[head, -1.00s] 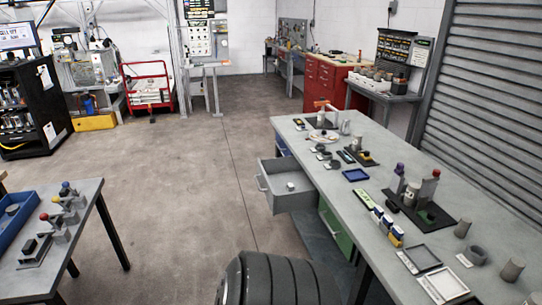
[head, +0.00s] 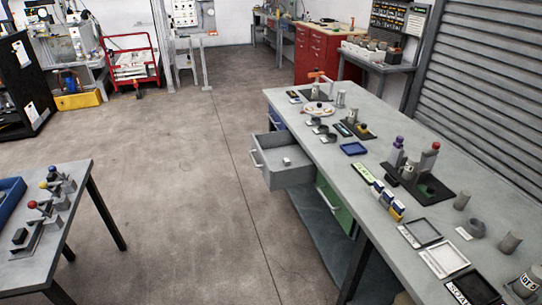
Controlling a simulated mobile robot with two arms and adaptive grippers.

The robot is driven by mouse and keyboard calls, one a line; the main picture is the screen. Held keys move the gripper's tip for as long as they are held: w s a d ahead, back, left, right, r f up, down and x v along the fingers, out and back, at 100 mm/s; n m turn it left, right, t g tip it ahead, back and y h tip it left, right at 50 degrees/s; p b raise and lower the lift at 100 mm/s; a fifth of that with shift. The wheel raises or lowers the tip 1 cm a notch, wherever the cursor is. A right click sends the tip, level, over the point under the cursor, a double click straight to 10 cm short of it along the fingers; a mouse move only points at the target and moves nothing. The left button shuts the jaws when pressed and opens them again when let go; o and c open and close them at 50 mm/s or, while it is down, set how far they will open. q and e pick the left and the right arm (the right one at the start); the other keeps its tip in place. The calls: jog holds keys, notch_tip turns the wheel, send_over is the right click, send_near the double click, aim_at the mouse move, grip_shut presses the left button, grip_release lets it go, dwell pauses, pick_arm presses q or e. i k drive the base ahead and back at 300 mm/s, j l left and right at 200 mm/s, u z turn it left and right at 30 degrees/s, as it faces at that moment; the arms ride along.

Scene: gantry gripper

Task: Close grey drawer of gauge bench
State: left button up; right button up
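The grey drawer (head: 289,174) of the gauge bench (head: 375,215) is pulled out on the bench's left side. Its front panel with a pale bar handle (head: 256,160) faces left into the aisle. A small white block (head: 287,161) lies inside the drawer. A blue drawer (head: 278,123) sits behind it and a green drawer (head: 333,206) in front of it along the same side. Neither of my grippers shows in the head view.
A table (head: 50,240) with lever fixtures stands at the left. The concrete floor (head: 180,190) between it and the bench is clear. Gauges, trays and blocks stand on the bench top. A red cabinet (head: 318,55) and red cart (head: 130,62) stand farther back.

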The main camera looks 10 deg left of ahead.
aim_at(269, 149)
jog(key=u, duration=0.5)
jog(key=i+j+z, duration=0.2)
jog(key=i+j, duration=0.2)
jog(key=i, duration=0.25)
jog(key=i+j+z, duration=0.15)
jog(key=i+j, duration=0.4)
jog(key=i, duration=0.1)
